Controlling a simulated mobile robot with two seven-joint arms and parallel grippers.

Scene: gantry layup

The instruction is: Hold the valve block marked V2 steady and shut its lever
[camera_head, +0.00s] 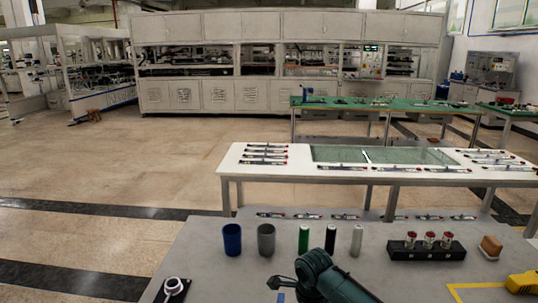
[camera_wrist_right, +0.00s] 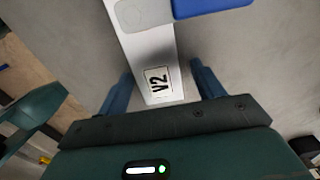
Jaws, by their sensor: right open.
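The valve block marked V2 (camera_wrist_right: 140,55) shows in the right wrist view as a pale block with a black "V2" label at its near end. My right gripper (camera_wrist_right: 161,72) is open, with one blue finger on each side of the block and a gap between finger and block. A blue part (camera_wrist_right: 212,8), perhaps the lever, sticks out to the right at the top edge, cut off by the frame. In the head view a dark green arm of mine covers the bottom middle, and I cannot make out the block there. I cannot identify my left gripper in either view.
On the grey table (camera_head: 205,258) stand a blue cup (camera_head: 232,239), a grey cup (camera_head: 266,239), a green cylinder (camera_head: 303,239), a black cylinder (camera_head: 330,239) and a white cylinder (camera_head: 356,240). A black rack (camera_head: 403,252) with red-topped pieces stands to the right.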

